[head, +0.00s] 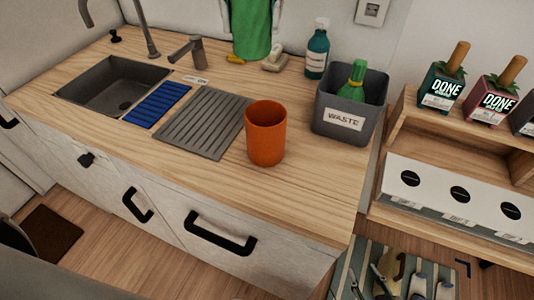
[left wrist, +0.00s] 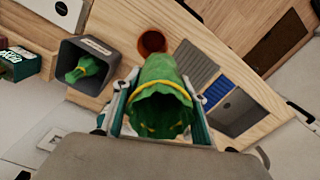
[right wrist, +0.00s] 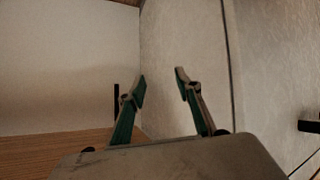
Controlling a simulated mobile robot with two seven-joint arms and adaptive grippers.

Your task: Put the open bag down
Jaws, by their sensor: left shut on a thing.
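My left gripper (left wrist: 160,82) is shut on the green bag (left wrist: 162,100). The bag's round open mouth, edged with a yellow band, faces the left wrist camera, with one finger on each side. In the head view the green bag (head: 252,30) is at the back of the counter, cut off by the top edge. I cannot tell whether its bottom touches the wood. My right gripper (right wrist: 160,80) is open and empty, its two fingers apart in front of pale panels.
The wooden counter (head: 310,195) holds an orange cup (head: 266,135), a grey waste bin (head: 350,100) with a tied green bag (head: 355,75), a soap bottle (head: 317,48), a ridged drainer (head: 203,122) and a sink (head: 112,85). Bare wood lies around the cup.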

